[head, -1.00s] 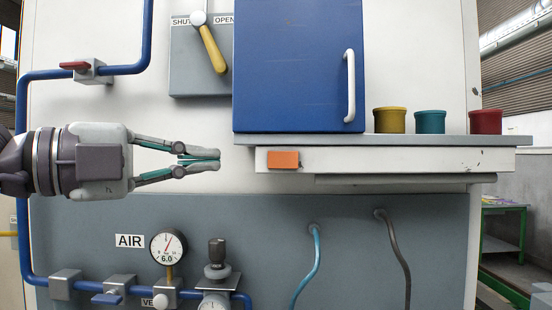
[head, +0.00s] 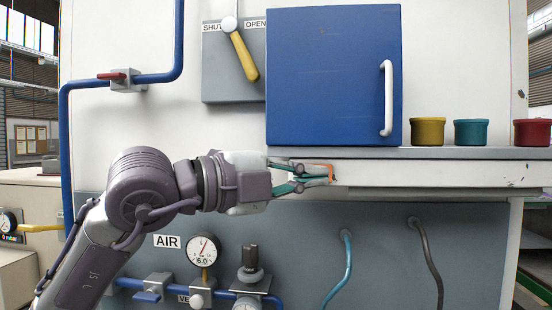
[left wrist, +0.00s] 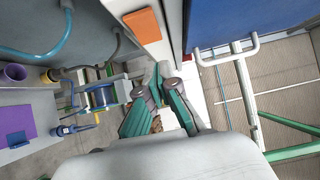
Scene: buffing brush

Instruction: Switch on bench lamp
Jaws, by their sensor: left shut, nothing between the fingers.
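An orange block (head: 321,166), which looks like a switch, sits on the front of the white rail (head: 430,174) under the grey shelf. My left gripper (head: 326,175) is shut and empty, and its fingertips overlap the block in the head view, hiding part of it. In the left wrist view the orange block (left wrist: 144,26) lies beyond the fingers (left wrist: 166,74), apart from them in the picture. Whether the fingertips touch it is not clear. No glow from a lamp shows. My right gripper is not in view.
A blue cabinet (head: 333,75) with a white handle stands above the rail. Yellow, teal and red pots stand on the shelf (head: 430,153) to the right. A yellow lever (head: 244,57), a gauge (head: 203,249) and blue pipes are on the wall around my arm.

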